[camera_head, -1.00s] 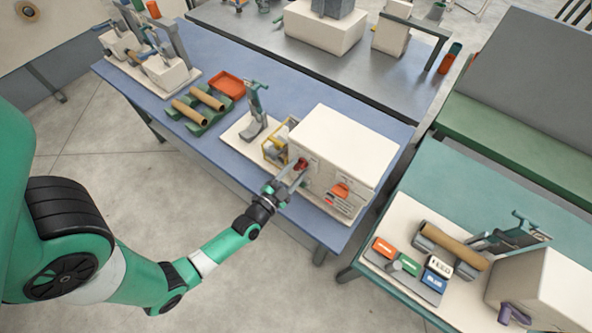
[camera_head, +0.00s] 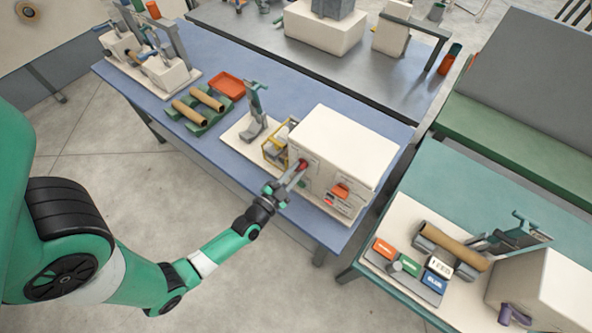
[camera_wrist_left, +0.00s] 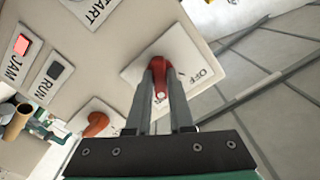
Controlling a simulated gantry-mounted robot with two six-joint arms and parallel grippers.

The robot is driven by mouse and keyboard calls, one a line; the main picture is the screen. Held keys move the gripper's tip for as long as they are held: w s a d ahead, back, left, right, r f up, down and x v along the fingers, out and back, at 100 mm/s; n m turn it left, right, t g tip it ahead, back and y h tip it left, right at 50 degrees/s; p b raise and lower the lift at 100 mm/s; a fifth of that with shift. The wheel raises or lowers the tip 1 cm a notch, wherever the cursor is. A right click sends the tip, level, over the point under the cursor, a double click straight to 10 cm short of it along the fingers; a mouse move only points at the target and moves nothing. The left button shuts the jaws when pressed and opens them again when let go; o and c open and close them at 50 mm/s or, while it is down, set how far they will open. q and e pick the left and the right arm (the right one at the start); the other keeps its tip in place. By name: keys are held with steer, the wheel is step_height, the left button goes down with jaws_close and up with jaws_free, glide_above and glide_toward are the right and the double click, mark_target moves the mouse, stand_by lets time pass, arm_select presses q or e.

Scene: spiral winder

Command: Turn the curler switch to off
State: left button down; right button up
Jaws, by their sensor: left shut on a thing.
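The white curler machine (camera_head: 345,145) stands on the blue table. A red switch knob (camera_head: 303,164) is on its front face, near the left end. My left gripper (camera_head: 299,169) reaches it from the front and is shut on it. In the left wrist view, the red switch knob (camera_wrist_left: 160,68) sits between the two grey fingers on a pale plate. The word OFF (camera_wrist_left: 203,76) shows on the plate, right of the knob. The fingers hide part of the knob and plate, so its exact setting is hard to tell. My right gripper is not in view.
An orange-red handle (camera_head: 340,190) is on the same face, right of the knob. The left wrist view shows the JAM light (camera_wrist_left: 21,45) and RUN light (camera_wrist_left: 55,70). A yellow-framed part (camera_head: 275,150) stands close left of the machine. Open floor lies in front of the table.

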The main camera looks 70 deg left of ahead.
arm_select(q)
steer(key=n, duration=0.3)
steer(key=shift+n, duration=0.4)
steer(key=n+b, duration=0.1)
steer(key=n, duration=0.2)
steer(key=shift+n, duration=0.4)
steer(key=n, duration=0.3)
steer(key=shift+n+b, duration=0.3)
steer(key=shift+b, duration=0.05)
steer(key=shift+n+b, duration=0.35)
steer(key=shift+n, duration=1.45)
steer(key=shift+r, duration=0.1)
steer(key=c, duration=0.8)
jaws_free()
